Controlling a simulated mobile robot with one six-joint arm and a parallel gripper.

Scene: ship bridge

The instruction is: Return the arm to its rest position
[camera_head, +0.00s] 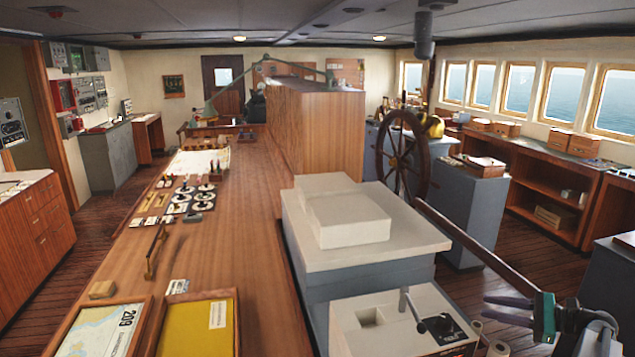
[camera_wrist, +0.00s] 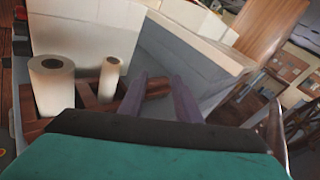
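My gripper (camera_head: 493,309) is at the lower right in the head view, beside the white-topped console and above two white rolls. In the wrist view its two purple-grey fingers (camera_wrist: 160,95) stand apart with a gap between them. I see nothing held in the gap. Behind the fingers are a wooden holder and a grey surface. My arm reaches in from the right edge of the head view, and most of it is out of frame.
The white rolls (camera_wrist: 53,85) stand near my gripper. A lever box (camera_head: 395,325) and the white-topped console (camera_head: 375,256) are to its left. A wooden ship's wheel (camera_head: 402,155) stands behind.

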